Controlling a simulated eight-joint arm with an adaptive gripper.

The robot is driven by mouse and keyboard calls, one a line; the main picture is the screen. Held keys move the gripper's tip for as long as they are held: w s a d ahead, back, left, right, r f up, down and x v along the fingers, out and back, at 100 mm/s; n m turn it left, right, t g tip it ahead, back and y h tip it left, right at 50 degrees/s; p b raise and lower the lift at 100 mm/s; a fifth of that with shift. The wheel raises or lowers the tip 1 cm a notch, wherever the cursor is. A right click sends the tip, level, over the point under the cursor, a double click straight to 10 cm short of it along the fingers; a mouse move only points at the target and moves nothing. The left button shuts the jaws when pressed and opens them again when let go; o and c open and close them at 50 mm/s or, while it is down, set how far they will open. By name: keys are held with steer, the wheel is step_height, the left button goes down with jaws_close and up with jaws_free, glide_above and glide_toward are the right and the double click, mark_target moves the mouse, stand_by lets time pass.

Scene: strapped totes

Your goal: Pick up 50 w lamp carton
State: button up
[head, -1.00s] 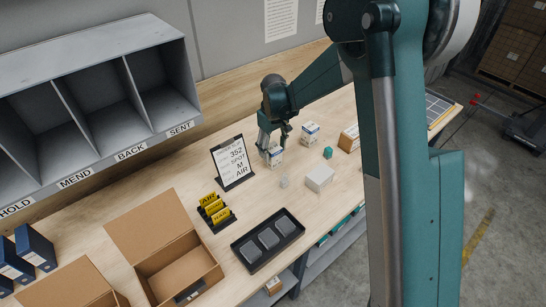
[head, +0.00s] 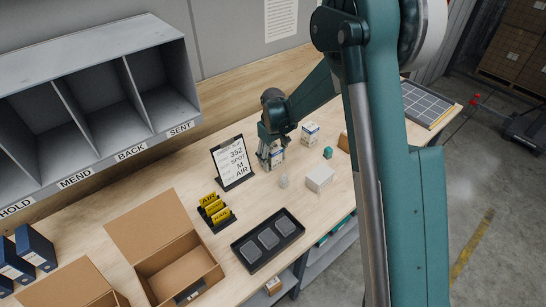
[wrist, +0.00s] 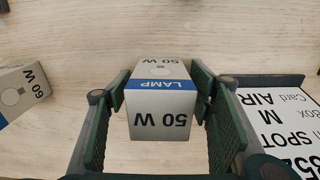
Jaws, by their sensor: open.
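The 50 W lamp carton (wrist: 159,98), white with a blue band reading LAMP, stands on the wooden bench. In the wrist view it lies between the two green fingers of my gripper (wrist: 162,115), with a narrow gap showing at each side. In the head view the carton (head: 277,157) is partly hidden behind the fingers of my gripper (head: 270,152), which is down around it beside the clipboard sign. My gripper is open. A similar 60 W carton (wrist: 20,90) lies to the left in the wrist view.
The sign (head: 232,162) stands close beside my gripper and also shows in the wrist view (wrist: 275,125). Another lamp carton (head: 310,133), a teal cube (head: 328,152) and a white box (head: 319,178) stand to the right. A black tray (head: 268,241) and an open cardboard box (head: 178,268) are nearer the front.

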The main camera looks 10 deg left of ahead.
mark_target(273, 147)
stand_by(0.5)
steer(key=c, duration=1)
steer(key=shift+r, duration=0.15)
steer(key=shift+r, duration=4.85)
